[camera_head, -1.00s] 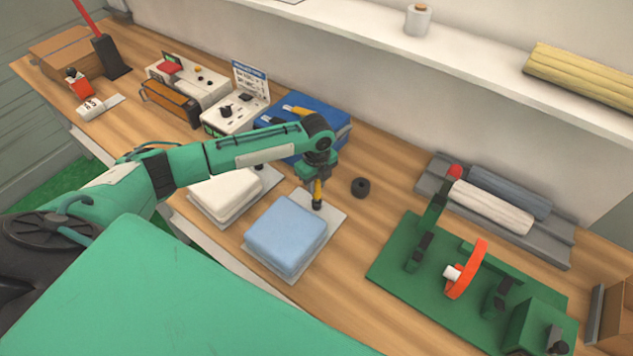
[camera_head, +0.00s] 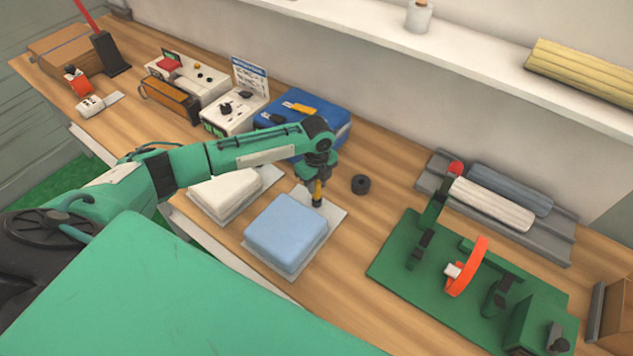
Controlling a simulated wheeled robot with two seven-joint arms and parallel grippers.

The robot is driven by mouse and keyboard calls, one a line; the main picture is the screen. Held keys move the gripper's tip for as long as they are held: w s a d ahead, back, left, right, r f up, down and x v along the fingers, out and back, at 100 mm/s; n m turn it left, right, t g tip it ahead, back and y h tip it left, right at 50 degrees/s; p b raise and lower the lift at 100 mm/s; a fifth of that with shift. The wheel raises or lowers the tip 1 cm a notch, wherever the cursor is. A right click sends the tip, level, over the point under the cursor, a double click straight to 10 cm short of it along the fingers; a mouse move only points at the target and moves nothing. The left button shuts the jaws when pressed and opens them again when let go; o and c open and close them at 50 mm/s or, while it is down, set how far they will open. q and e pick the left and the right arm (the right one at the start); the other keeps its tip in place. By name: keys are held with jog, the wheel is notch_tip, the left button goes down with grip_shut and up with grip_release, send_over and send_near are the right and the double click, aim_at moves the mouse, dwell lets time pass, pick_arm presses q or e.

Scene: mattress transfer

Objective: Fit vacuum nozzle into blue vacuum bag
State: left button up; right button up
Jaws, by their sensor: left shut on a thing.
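The blue vacuum bag (camera_head: 286,232) lies like a soft, plump block on a pale flat sheet (camera_head: 331,217) in the middle of the bench. My left gripper (camera_head: 318,181) points down over the sheet, just behind the blue bag's far right corner. It is shut on the vacuum nozzle (camera_head: 318,189), a slim yellow-orange piece. The nozzle's lower end is at a small black fitting (camera_head: 317,203) on the sheet. I cannot tell whether it is seated in it or only touching. The jaws are small and partly hidden by the wrist. My right gripper is not in view.
A white bag (camera_head: 224,196) lies left of the blue one. A black ring (camera_head: 361,184) sits to the right. Behind are a blue case (camera_head: 335,120) and a control box (camera_head: 234,112). A green fixture board (camera_head: 400,270) with an orange ring stands right. Bare bench lies between.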

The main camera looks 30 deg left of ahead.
pick_arm(q)
jog(key=shift+f, duration=0.65)
jog(key=o, duration=1.1)
jog(key=shift+r+b, duration=0.4)
jog(key=shift+r, duration=0.1)
notch_tip(320, 180, up, 12)
jog(key=b, duration=0.3)
jog(key=shift+f, duration=0.25)
jog(key=shift+r, duration=0.65)
